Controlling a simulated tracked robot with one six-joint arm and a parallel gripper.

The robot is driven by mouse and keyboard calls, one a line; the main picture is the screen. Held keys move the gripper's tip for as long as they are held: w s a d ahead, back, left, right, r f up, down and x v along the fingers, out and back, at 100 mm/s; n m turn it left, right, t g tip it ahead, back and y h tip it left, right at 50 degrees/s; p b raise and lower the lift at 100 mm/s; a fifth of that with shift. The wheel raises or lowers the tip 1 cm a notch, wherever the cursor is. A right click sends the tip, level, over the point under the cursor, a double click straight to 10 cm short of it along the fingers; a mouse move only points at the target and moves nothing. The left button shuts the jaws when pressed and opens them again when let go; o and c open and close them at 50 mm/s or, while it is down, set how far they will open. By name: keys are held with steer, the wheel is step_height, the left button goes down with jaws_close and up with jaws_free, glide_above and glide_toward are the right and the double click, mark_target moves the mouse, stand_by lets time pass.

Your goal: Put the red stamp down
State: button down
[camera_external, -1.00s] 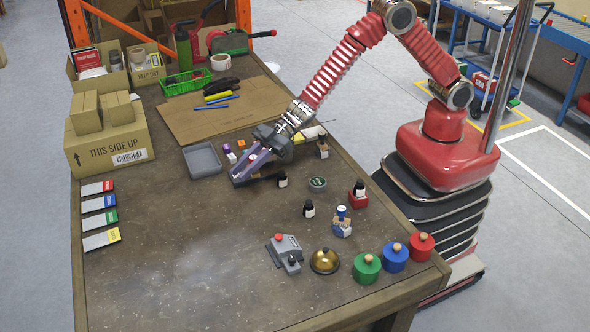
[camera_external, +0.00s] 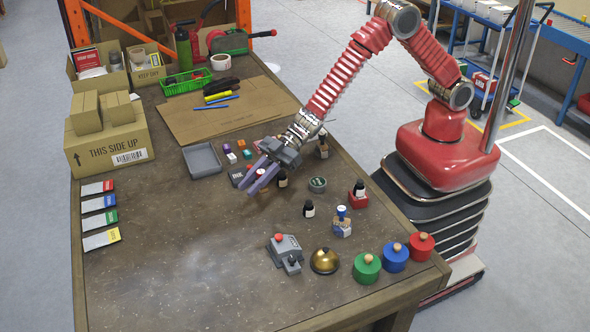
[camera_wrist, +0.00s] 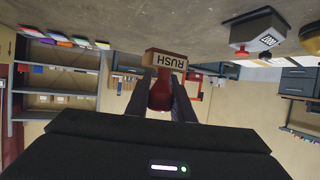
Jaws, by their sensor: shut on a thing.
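The red stamp (camera_wrist: 159,94) shows in the wrist view, with a red handle and a block labelled RUSH, which reads upside down there. My gripper (camera_wrist: 160,100) is shut on the handle, one dark finger on each side. In the external view my gripper (camera_external: 257,184) hangs over the middle of the table, fingers pointing down and toward the front left. The stamp is not clear to see there, and I cannot tell its height above the table. A dark pad with white lettering (camera_external: 237,177) lies just left of the fingers.
Small coloured cubes (camera_external: 231,158) and a grey tray (camera_external: 203,161) lie behind. The front left table is bare.

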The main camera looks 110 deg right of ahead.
steer(key=shift+f, duration=2.8)
steer(key=shift+f, duration=1.85)
steer(key=c, duration=1.5)
jaws_free()
steer(key=shift+f, duration=0.1)
steer(key=shift+c, duration=0.2)
steer(key=v, duration=1.2)
steer(key=shift+r, duration=0.2)
